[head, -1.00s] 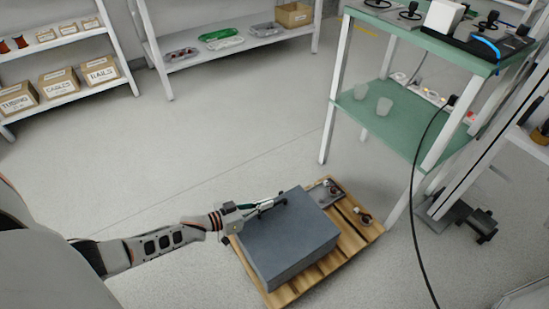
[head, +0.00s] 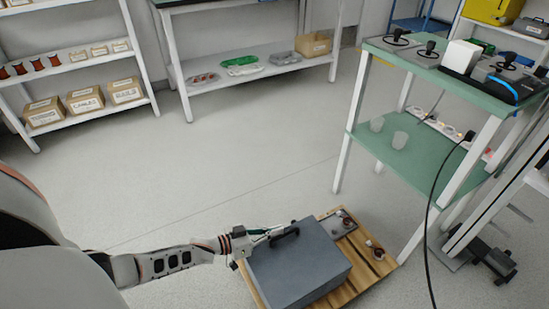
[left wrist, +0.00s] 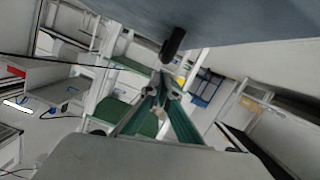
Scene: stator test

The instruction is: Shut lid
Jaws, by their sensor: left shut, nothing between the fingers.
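A grey box (head: 315,284) sits on a wooden pallet on the floor, in the lower middle of the head view. Its lid (head: 305,262) lies flat over the top, with no gap that I can make out. A black handle (head: 285,238) stands on the lid near its far left edge. My left gripper (head: 277,230) is shut and empty, beside the handle at the box's far left edge. In the left wrist view its green fingers (left wrist: 168,88) meet just below the dark handle (left wrist: 173,44) and the grey lid surface (left wrist: 230,20). I cannot tell whether they touch. My right gripper is not in view.
The pallet (head: 368,283) also carries a small grey tray (head: 340,222) and a small round part (head: 374,248) beside the box. A green two-level table (head: 420,160) stands to the right, with a black cable hanging down. Open floor lies behind the box.

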